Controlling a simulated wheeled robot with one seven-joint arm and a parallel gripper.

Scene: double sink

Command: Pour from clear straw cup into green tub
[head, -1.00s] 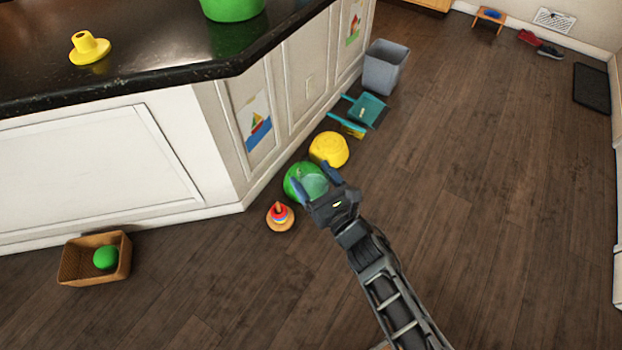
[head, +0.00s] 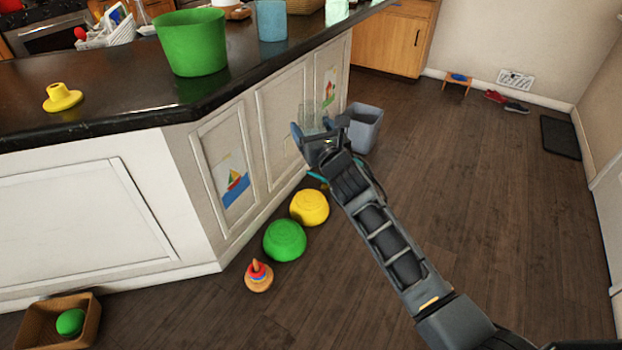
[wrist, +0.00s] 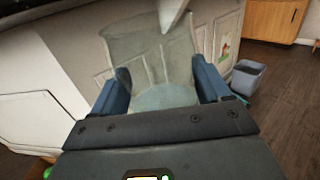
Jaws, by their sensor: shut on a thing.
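The green tub (head: 192,42) stands upright on the dark counter, left of and higher in the picture than my gripper. My gripper (head: 318,128) is raised beside the counter's cabinet side, with its fingers shut on the clear straw cup (head: 309,116). In the wrist view the see-through cup (wrist: 150,50) sits between the two blue fingers, looking roughly upright. A pale bluish surface shows low in it, and a white piece, perhaps the straw, shows at its top. I cannot tell how full it is. The inside of the tub is hidden by its wall.
The counter edge (head: 130,128) lies between my gripper and the tub. A blue container (head: 271,20) stands right of the tub, and a yellow object (head: 62,98) left of it. Green (head: 285,241) and yellow (head: 310,207) round things, a stacking toy and a grey bin (head: 364,128) stand on the floor.

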